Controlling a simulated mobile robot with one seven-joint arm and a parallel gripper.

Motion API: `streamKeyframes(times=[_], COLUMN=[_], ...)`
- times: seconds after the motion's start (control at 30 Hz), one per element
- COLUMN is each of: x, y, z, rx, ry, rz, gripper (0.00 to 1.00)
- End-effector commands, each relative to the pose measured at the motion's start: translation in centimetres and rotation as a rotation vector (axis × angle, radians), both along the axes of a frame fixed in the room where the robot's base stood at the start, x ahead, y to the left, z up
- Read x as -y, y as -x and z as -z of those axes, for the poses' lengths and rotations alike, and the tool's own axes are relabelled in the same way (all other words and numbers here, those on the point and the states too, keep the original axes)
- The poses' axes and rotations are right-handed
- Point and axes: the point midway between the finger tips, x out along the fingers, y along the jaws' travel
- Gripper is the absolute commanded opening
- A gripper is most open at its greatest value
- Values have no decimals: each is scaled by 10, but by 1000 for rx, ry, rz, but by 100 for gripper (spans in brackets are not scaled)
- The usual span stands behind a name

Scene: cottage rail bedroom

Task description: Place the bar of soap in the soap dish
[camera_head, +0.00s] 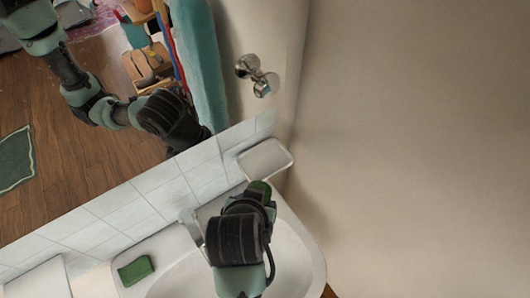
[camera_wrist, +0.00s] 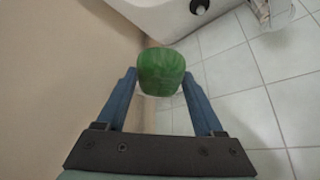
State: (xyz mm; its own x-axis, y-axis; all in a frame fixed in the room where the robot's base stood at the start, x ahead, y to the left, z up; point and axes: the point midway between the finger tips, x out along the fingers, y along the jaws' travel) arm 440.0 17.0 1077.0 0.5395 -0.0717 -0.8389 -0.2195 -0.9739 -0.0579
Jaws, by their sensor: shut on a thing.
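My gripper (camera_head: 262,198) is shut on a green bar of soap (camera_head: 259,187), above the back of the sink. In the wrist view the soap (camera_wrist: 161,70) sits between the two blue fingers of my gripper (camera_wrist: 160,84). A white, shallow, rounded-corner tray, which looks like the soap dish (camera_head: 265,158), is at the tiled wall just beyond the soap and looks empty. Whether the soap touches anything below is unclear; a thin pale edge shows under it in the wrist view.
The white sink (camera_head: 306,262) lies beneath my arm. A second green block (camera_head: 135,270) lies on its left ledge. The tap (camera_head: 190,226) is left of my gripper. A mirror (camera_head: 95,150) stands behind, and a bare wall (camera_head: 420,140) closes the right side.

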Motion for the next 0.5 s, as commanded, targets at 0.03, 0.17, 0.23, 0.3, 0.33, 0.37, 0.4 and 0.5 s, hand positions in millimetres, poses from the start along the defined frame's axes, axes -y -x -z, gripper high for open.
streamKeyframes(times=[0.03,0.17,0.23,0.3,0.33,0.37,0.4,0.5], x=[2,7,8,10,11,12,13,15], y=[-15,-46,-61,-77,-83,-89,-97,-113], z=[-5,-5,-4,-5,-4,-4,-4,-3], rx=[4,4,2,2,1,2,2,1], ry=[-2,0,0,-1,-1,0,0,1], rz=[2,1,1,0,0,0,0,-1], gripper=[10,10,10,10,10,10,10,10])
